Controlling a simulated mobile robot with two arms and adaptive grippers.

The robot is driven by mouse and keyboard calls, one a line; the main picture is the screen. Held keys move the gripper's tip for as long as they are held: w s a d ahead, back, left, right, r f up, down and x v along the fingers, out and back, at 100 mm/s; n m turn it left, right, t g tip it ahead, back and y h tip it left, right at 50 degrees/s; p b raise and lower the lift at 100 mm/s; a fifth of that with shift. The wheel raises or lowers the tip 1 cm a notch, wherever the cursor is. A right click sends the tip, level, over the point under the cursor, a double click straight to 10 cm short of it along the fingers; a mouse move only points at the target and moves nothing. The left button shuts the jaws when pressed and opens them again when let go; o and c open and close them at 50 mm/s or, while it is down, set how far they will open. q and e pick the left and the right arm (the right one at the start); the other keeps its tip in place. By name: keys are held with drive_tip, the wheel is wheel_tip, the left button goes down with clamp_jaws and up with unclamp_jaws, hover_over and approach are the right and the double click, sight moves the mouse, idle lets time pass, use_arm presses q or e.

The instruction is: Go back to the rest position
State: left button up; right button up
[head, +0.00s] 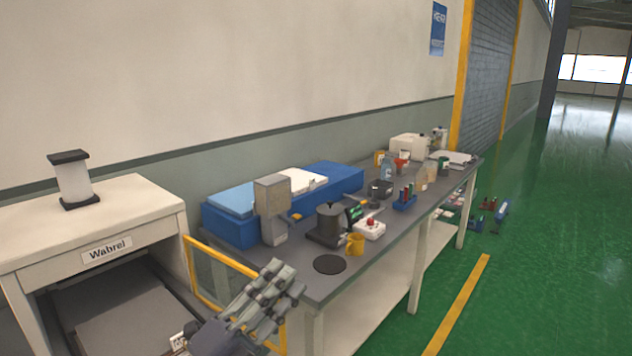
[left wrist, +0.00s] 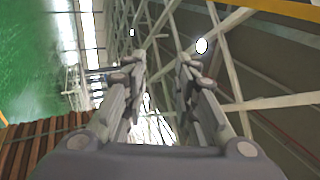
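My left gripper (head: 284,279) is raised in front of the near end of the workbench, at the lower middle of the head view. In the left wrist view its two fingers (left wrist: 162,66) stand apart with nothing between them, and the roof beams show through the gap. My right gripper is in neither view. A long blue block (head: 335,181), perhaps the mattress, lies along the wall side of the bench, with light blue and white pieces on top. My left gripper is well apart from it.
The grey workbench (head: 385,237) holds several items, including a grey device (head: 271,207) and a yellow cup (head: 355,244). The green floor (head: 535,275) is mostly clear to the right.

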use_arm(q)
drive_tip(key=s+a+f+n+g+y, duration=0.1)
drive_tip(key=s+a+f+n+y, duration=0.1)
drive_tip(key=a+f+n+y, duration=0.7)
drive_tip(key=s+a+f+n+g+y, duration=0.1)
drive_tip(key=a+f+n+y, duration=0.6)
drive_tip(key=f+n, duration=0.45)
drive_tip(key=s+d+f+n+g, duration=0.1)
drive_tip(key=s+f+n+g, duration=0.1)
drive_tip(key=s+f+g, duration=0.75)
drive_tip(key=s+f+n+g, duration=0.2)
drive_tip(key=s+f, duration=0.5)
drive_tip(key=s, duration=0.7)
wheel_tip(320, 180, down, 26)
drive_tip(key=s+g, duration=0.1)
drive_tip(key=s, duration=0.1)
drive_tip(key=s+a+f+g, duration=0.1)
drive_tip(key=s+a+f, duration=0.1)
drive_tip(key=s+f, duration=1.3)
drive_tip(key=shift+s+a+f, duration=0.15)
drive_tip(key=shift+s+a, duration=0.25)
drive_tip(key=shift+s, duration=0.2)
drive_tip(key=shift+g, duration=0.25)
